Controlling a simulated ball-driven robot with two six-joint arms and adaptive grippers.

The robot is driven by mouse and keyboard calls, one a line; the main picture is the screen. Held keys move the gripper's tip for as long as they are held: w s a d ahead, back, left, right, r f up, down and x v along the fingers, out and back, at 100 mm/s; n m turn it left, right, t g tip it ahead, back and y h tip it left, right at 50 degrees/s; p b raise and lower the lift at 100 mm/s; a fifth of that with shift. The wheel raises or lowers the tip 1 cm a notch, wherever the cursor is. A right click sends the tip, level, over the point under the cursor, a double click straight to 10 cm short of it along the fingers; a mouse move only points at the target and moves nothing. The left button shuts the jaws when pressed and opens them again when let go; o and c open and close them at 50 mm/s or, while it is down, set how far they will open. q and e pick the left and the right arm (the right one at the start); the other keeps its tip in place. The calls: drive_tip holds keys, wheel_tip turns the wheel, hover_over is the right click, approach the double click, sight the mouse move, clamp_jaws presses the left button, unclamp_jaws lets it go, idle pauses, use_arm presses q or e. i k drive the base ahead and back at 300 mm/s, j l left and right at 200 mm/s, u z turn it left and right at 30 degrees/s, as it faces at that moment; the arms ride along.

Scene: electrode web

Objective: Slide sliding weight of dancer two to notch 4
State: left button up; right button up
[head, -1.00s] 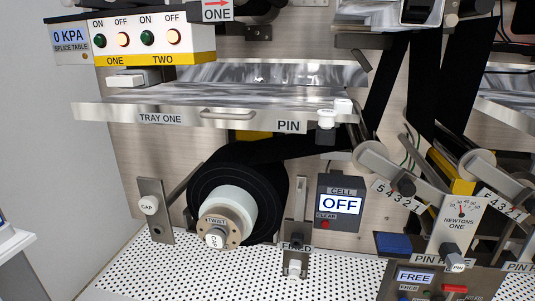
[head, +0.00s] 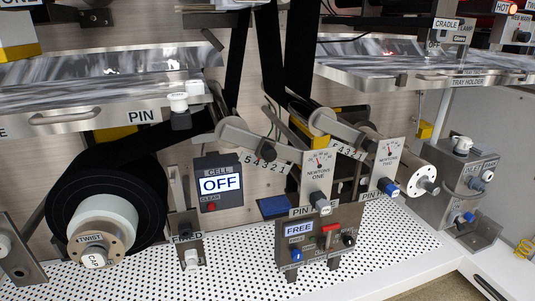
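Dancer two's arm (head: 345,133) slants down to the right from its grey roller (head: 322,121), right of centre in the head view. A numbered notch scale (head: 346,152) runs along it, its low-number end partly hidden by the NEWTONS TWO gauge plate (head: 388,158). The sliding weight is too small and crowded to make out clearly, so I cannot tell its notch. A blue-ended knob (head: 390,188) sits at the foot of the gauge plate. Neither of my grippers is in view.
Dancer one (head: 232,129), with its NEWTONS ONE gauge (head: 318,172), stands close on the left. The control box reading FREE (head: 318,240) stands in front. The dark roll (head: 104,200) is at left. The perforated deck (head: 370,265) is clear at front right.

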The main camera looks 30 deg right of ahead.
sight(364, 143)
drive_tip(key=z, duration=1.6)
